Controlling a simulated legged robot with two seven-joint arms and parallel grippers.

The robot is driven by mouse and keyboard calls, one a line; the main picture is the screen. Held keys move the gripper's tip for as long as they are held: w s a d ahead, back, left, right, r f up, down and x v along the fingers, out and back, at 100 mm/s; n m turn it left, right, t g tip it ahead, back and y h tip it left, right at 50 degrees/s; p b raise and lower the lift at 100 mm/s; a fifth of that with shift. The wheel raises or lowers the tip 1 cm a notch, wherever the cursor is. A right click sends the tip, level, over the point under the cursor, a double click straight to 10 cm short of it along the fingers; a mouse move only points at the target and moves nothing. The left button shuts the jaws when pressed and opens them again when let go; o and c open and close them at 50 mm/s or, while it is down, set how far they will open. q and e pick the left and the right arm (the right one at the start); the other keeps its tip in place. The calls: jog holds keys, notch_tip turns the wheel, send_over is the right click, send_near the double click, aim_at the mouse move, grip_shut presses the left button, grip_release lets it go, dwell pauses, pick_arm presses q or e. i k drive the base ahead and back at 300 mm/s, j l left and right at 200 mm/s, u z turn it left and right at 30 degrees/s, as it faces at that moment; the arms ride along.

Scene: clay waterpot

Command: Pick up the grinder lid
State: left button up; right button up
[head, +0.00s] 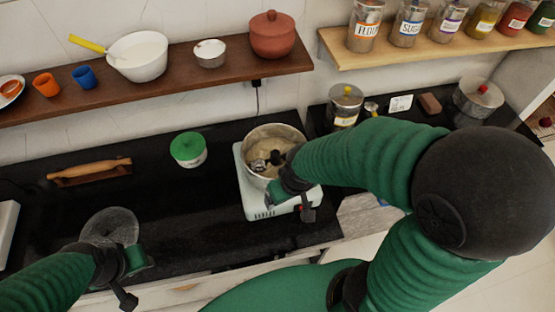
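A clear, round, dish-like piece (110,226) lies on the black counter at the left; it may be the grinder lid, but I cannot tell for sure. My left gripper (138,262) is just in front of it, to its lower right, with no clear contact. Its fingers are too small to tell open from shut. My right gripper (278,180) is at the near rim of a steel pot (273,131) on a white appliance (254,202). A shiny metal piece (259,165) shows inside the pot near it; I cannot tell whether the gripper holds it.
A green-lidded tub (188,149) and a wooden rolling pin (90,169) stand behind on the counter (165,205). A steel canister (345,104) is at the right. Shelves (215,75) with bowls and jars run above. The counter between my grippers is clear.

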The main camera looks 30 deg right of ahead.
aim_at(109, 225)
jog(key=j+z, duration=0.25)
jog(key=j, duration=0.55)
jog(key=j+z, duration=0.25)
jog(key=j, duration=0.55)
jog(key=k+j+z, duration=0.1)
jog(key=j+z, duration=0.15)
jog(key=j, duration=0.55)
jog(key=j+z, duration=0.1)
jog(key=z, duration=0.7)
